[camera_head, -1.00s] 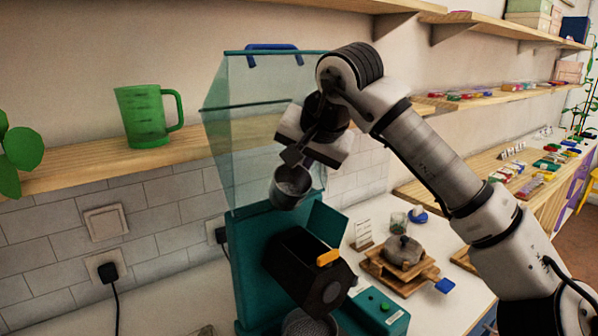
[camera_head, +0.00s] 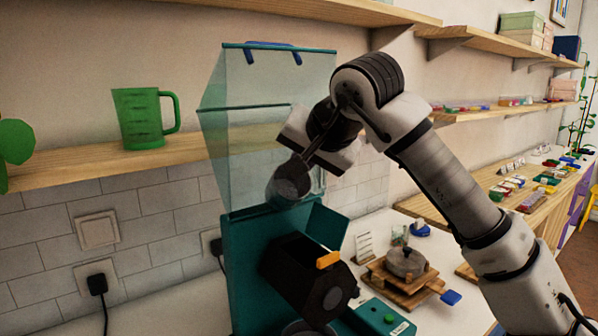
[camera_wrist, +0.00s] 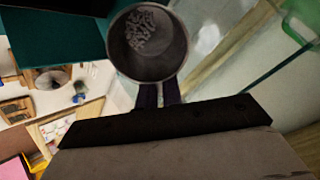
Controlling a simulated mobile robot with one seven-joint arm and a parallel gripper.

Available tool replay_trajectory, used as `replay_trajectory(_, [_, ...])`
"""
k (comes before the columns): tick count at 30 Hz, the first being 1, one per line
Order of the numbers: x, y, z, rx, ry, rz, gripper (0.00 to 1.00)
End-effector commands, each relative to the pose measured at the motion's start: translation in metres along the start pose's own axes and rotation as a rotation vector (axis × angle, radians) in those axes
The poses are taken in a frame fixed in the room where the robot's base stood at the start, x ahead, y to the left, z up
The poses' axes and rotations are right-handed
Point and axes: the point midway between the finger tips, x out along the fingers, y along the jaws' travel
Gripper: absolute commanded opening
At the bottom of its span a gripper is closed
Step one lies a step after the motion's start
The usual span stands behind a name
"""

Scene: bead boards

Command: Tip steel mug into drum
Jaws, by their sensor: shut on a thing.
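The steel mug (camera_head: 284,188) is in my gripper (camera_head: 303,163), in front of the clear hopper of the teal machine and above its dark drum (camera_head: 290,262). In the wrist view, the mug (camera_wrist: 172,62) shows its round mouth, with small grey pieces lying inside. The gripper fingers (camera_wrist: 160,95) are shut on the mug's near side. In the head view the mug looks tilted, with its dark mouth partly showing. The drum has an orange tab (camera_head: 328,260) and sits apart from the mug, below it.
The clear hopper (camera_head: 225,140) stands close behind the mug. A green jug (camera_head: 140,118) is on the wooden shelf at left. A wooden stand with a grey stone-like piece (camera_head: 406,263) and a teal box with a green button (camera_head: 385,318) are on the counter at right.

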Motion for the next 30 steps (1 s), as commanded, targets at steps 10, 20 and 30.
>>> replay_trajectory(10, [-0.0003,0.0028,0.0033,-0.001,0.051,-0.045,0.00])
replay_trajectory(20, [-0.0024,0.0039,0.0048,-0.002,0.100,-0.088,0.00])
replay_trajectory(30, [-0.0046,0.0046,0.0064,-0.004,0.152,-0.133,0.00])
